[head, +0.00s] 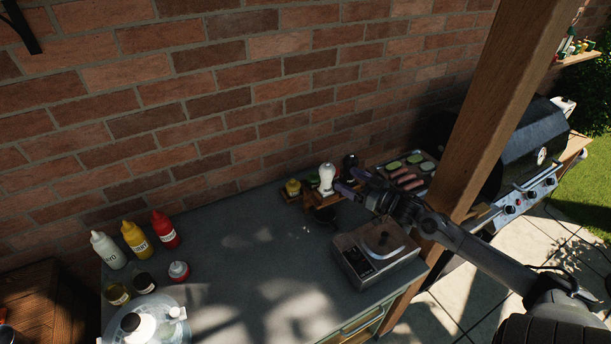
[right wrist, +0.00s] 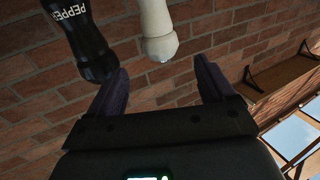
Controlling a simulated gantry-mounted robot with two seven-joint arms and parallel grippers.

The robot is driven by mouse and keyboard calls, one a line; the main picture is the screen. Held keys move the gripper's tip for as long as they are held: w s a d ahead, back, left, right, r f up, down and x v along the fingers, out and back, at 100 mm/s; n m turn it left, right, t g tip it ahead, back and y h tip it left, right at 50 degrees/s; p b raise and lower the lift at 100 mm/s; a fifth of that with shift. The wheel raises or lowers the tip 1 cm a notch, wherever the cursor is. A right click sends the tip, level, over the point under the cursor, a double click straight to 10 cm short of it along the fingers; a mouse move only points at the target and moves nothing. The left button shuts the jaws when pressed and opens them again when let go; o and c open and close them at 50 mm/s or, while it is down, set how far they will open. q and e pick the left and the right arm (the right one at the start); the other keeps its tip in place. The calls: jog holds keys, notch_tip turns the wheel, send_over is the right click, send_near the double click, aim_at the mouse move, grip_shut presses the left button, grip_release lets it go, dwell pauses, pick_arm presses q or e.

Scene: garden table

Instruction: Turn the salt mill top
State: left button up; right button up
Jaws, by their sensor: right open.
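The white salt mill (head: 326,178) stands upright on a small wooden rack (head: 318,199) against the brick wall. In the right wrist view the white mill (right wrist: 158,32) lies ahead of the gap between my fingers. My left gripper is out of view.
A yellow-topped jar (head: 293,187) stands left of the salt mill. A tray of food (head: 408,172) and a grill (head: 520,150) lie right. Sauce bottles (head: 135,239) stand at left. The counter's middle (head: 265,240) is clear.

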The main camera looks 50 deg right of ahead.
aim_at(323, 168)
jog(key=w, duration=0.5)
jog(key=w+b, duration=0.1)
jog(key=w, duration=0.2)
jog(key=shift+w+d+f, duration=0.1)
jog(key=shift+f, duration=0.15)
jog(key=shift+w, duration=1.3)
